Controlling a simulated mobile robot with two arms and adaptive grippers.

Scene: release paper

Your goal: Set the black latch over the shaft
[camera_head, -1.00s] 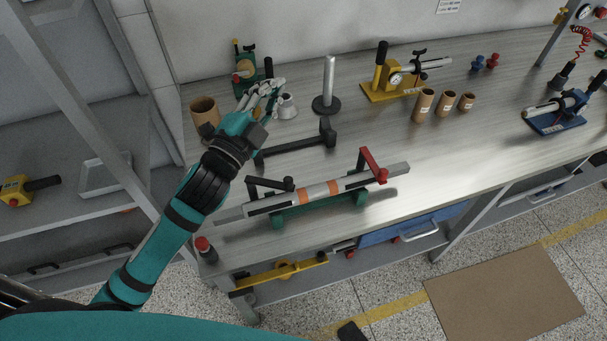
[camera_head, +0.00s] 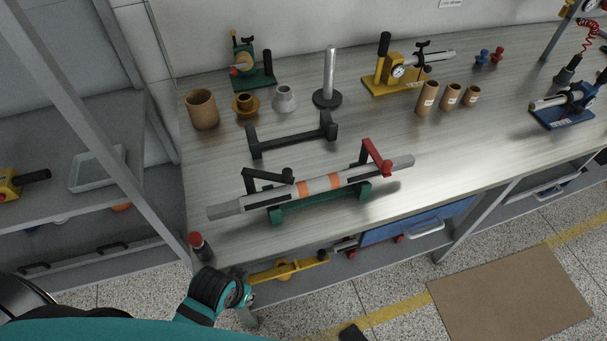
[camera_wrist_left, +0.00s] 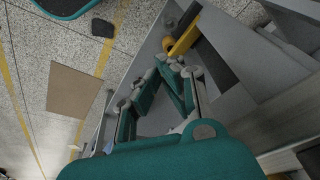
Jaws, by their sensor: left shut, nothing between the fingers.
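The shaft (camera_head: 351,178) is a long grey bar with orange bands, lying on a green cradle (camera_head: 318,204) near the bench's front edge. The black latch (camera_head: 266,175) stands at the cradle's left end, its arm with a dark knob reaching right along the shaft; I cannot tell whether it touches the shaft. A red latch (camera_head: 377,156) stands at the right end. My left gripper (camera_head: 245,296) is low, by the bench's front left corner, apart from the latch. My right gripper is out of view.
A black stand (camera_head: 292,141) lies behind the shaft. Brown cups (camera_head: 201,109), an upright rod on a round base (camera_head: 329,82) and a yellow gauge fixture (camera_head: 390,80) stand farther back. A red-capped bottle (camera_head: 200,247) is at the front left edge. A yellow tool (camera_head: 290,268) lies below the benchtop.

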